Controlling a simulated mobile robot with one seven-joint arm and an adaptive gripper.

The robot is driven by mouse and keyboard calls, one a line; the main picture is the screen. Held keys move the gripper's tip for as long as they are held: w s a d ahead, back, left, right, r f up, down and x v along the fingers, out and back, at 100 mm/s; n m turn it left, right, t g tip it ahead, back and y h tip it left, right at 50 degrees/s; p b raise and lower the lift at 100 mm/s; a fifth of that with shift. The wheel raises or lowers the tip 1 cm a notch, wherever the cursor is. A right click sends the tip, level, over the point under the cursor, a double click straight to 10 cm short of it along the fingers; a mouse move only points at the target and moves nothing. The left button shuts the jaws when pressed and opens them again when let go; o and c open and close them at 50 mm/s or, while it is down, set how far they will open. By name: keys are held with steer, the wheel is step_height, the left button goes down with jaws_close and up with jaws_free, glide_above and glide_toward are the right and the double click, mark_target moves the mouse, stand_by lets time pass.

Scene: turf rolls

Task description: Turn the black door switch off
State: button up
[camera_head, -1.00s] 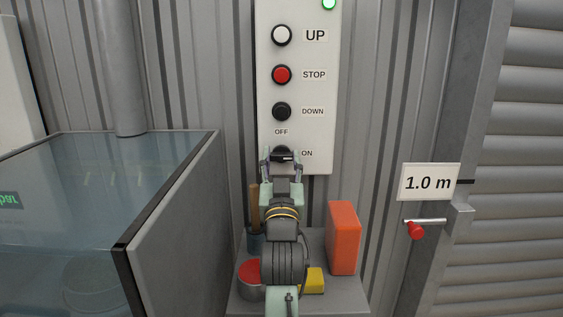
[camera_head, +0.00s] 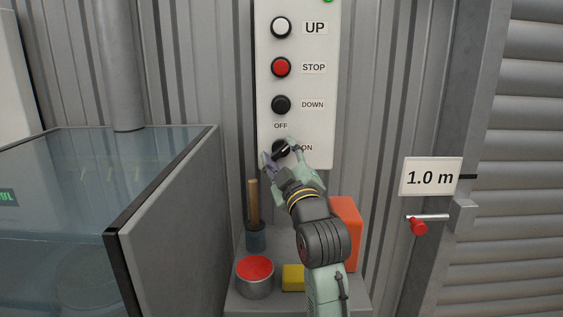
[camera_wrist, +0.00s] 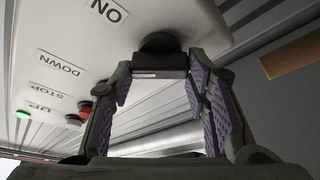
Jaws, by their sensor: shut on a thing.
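The black door switch (camera_head: 279,149) is a round knob with a bar handle at the bottom of the white control panel (camera_head: 264,90), below the OFF label and left of the ON label. Its bar is tilted, the right end higher. My gripper (camera_head: 280,153) reaches up from below right, with its two fingers on either side of the bar and shut on it. In the wrist view, the switch (camera_wrist: 160,62) sits between the purple-padded fingers of my gripper (camera_wrist: 160,78). The fingers partly hide the knob.
The UP (camera_head: 281,27), STOP (camera_head: 281,67) and DOWN (camera_head: 281,105) buttons are above the switch. Below are a red-topped can (camera_head: 255,272), a brush (camera_head: 254,205), a yellow block (camera_head: 293,278) and an orange box (camera_head: 347,215). A glass-topped case stands left.

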steer(key=n+g, duration=0.1)
steer(key=n, duration=0.1)
steer(key=n+g+y+b, duration=0.1)
steer(key=n, duration=0.2)
steer(key=shift+d+n+b, duration=0.1)
steer(key=shift+n+b, duration=0.2)
steer(key=shift+r+n+g, duration=0.1)
steer(key=shift+n+g, duration=0.8)
steer(key=shift+n, duration=1.3)
steer(key=o, duration=1.2)
steer(key=shift+c, duration=0.2)
steer(key=v, duration=1.2)
